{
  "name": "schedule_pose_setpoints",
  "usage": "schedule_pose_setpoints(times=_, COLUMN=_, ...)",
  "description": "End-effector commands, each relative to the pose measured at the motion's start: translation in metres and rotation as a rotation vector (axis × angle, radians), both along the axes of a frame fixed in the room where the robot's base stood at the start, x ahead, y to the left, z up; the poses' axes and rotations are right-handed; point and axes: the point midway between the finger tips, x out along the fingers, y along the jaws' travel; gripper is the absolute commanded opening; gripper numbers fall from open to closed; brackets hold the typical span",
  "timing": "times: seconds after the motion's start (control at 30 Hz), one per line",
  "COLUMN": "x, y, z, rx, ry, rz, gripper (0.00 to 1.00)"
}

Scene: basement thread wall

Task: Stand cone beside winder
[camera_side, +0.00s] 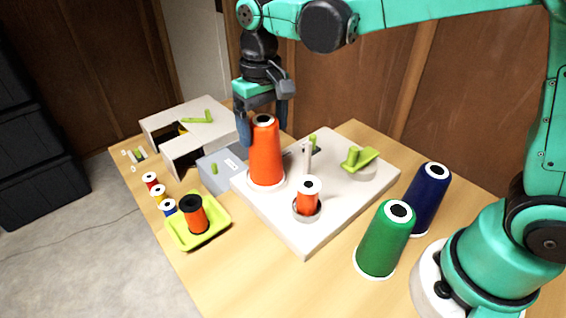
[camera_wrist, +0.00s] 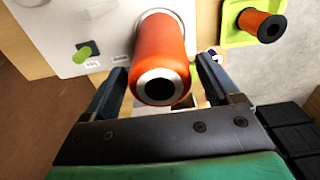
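The orange thread cone (camera_side: 265,155) stands upright on the pale winder board (camera_side: 305,240), near its left corner. It also shows in the wrist view (camera_wrist: 162,50), with its dark top hole facing the camera. My gripper (camera_side: 264,125) points down at the cone's upper part. In the wrist view my gripper (camera_wrist: 162,65) has its fingers apart, one on each side of the cone, with visible gaps. The winder has a small orange spool (camera_side: 308,195) in a round holder, an upright post and a green lever (camera_side: 357,158). The cone's far side is hidden.
A green cone (camera_side: 383,240) and a navy cone (camera_side: 427,200) stand right of the board. A lime tray (camera_side: 212,238) holds an orange-and-black spool (camera_side: 194,214). Small spools (camera_side: 158,193), a grey box (camera_side: 222,172) and a white machine (camera_side: 190,128) stand left. Front table is clear.

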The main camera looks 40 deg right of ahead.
Motion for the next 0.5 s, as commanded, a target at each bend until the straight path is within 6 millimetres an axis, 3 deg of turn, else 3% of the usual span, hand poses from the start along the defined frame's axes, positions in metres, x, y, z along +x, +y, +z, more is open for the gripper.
schedule_pose_setpoints(times=0.03, x=0.000, y=0.000, z=0.000, rx=0.000, ry=0.000, rz=0.000, gripper=0.67)
schedule_pose_setpoints(times=0.17, x=0.000, y=0.000, z=0.000, rx=0.000, ry=0.000, rz=0.000, gripper=0.30)
schedule_pose_setpoints(times=0.2, x=0.000, y=0.000, z=0.000, rx=0.000, ry=0.000, rz=0.000, gripper=0.27)
schedule_pose_setpoints(times=0.5, x=0.000, y=0.000, z=0.014, rx=0.000, ry=0.000, rz=0.000, gripper=0.27)
